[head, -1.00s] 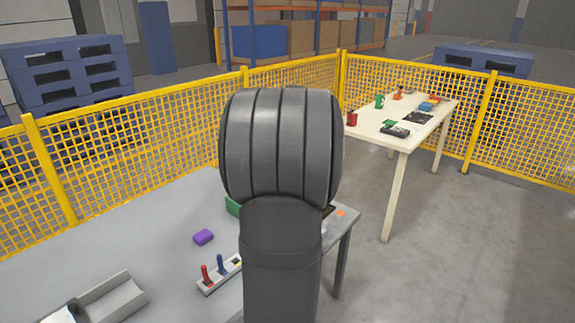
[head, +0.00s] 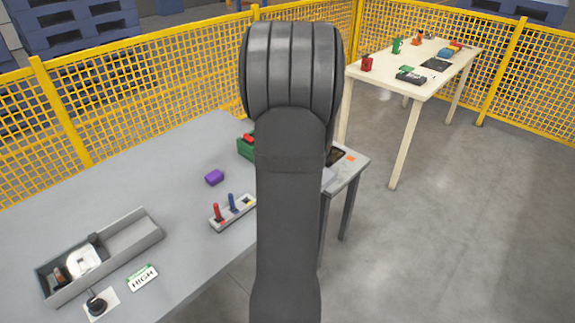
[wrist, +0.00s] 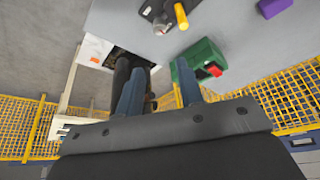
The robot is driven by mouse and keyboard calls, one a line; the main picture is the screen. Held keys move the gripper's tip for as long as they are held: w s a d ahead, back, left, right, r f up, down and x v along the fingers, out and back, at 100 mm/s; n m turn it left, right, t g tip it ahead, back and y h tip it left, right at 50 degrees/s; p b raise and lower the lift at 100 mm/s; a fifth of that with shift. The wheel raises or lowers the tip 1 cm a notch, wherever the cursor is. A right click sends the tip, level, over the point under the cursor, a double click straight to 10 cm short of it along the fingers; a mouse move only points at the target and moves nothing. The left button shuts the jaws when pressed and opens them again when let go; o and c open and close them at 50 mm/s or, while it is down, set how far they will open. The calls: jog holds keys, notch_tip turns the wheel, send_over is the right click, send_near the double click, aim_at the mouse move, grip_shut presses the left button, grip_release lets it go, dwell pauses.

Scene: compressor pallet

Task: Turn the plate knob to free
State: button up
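A small black knob (head: 97,304) sits on a white plate (head: 108,297) at the lower left of the table in the head view. Its pointer direction is too small to tell. A white card (head: 143,278) with a green top edge reads HIGH, just right of the plate. My gripper (wrist: 160,72) shows in the wrist view with its two blue-grey fingers apart and nothing seen between them. In the head view my arm hides the gripper. The knob is not in the wrist view.
A grey tray (head: 150,224) with parts lies behind the knob. A purple block (head: 214,177), a lever strip (head: 219,222) and a green box (head: 245,148) lie farther right. A yellow mesh fence (head: 150,75) runs behind. A cream table (head: 440,82) stands at the back right.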

jog(key=x, duration=1.7)
jog(key=shift+f, duration=0.3)
jog(key=shift+c, duration=0.2)
jog(key=c, duration=0.7)
